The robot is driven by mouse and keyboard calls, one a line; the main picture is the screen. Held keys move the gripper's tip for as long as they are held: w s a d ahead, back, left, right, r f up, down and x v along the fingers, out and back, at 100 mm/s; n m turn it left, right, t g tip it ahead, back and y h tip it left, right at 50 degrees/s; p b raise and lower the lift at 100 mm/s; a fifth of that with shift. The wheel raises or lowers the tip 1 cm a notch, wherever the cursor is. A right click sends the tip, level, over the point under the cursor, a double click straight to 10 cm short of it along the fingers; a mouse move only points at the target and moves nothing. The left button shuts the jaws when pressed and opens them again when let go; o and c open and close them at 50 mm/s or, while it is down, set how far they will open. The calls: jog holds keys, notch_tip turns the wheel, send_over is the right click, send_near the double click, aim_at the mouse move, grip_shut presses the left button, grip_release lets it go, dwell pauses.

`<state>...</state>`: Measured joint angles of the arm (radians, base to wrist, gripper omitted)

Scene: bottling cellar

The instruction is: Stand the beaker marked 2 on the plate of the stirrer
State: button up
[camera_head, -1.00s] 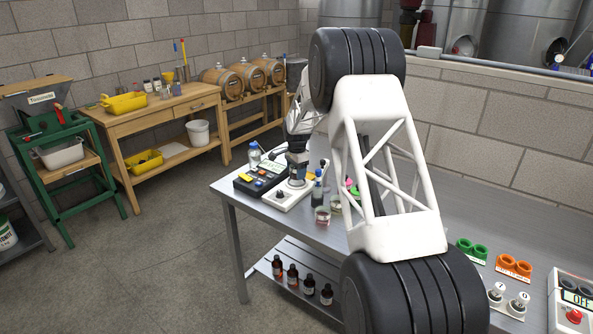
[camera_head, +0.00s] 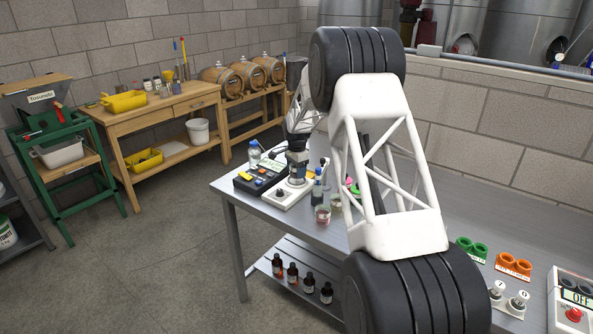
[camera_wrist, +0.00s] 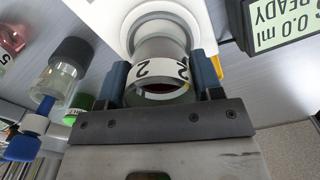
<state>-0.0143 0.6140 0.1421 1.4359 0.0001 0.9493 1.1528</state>
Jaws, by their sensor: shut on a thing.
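The beaker marked 2 (camera_wrist: 158,72) is between the fingers of my gripper (camera_wrist: 165,85) in the wrist view, with its label band and some dark red contents showing. My gripper is shut on it. The stirrer (camera_wrist: 88,12) is a white box with a round pale plate just beyond the beaker; I cannot tell whether the beaker's base touches it. In the head view the stirrer (camera_head: 288,196) stands near the table's left end, and my gripper (camera_head: 297,172) is over it, with the beaker mostly hidden there.
A dark instrument with a lit display (camera_wrist: 284,22) stands beside the stirrer. A glass with a dark cap (camera_wrist: 65,65) and a blue-capped bottle (camera_wrist: 28,135) are close on the other side. Another beaker (camera_head: 322,214) stands on the steel table (camera_head: 262,213).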

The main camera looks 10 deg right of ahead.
jog(key=shift+f, duration=1)
dwell(2.1)
jog(key=o, duration=1.2)
jog(key=shift+r, duration=0.1)
jog(key=shift+r, duration=2.9)
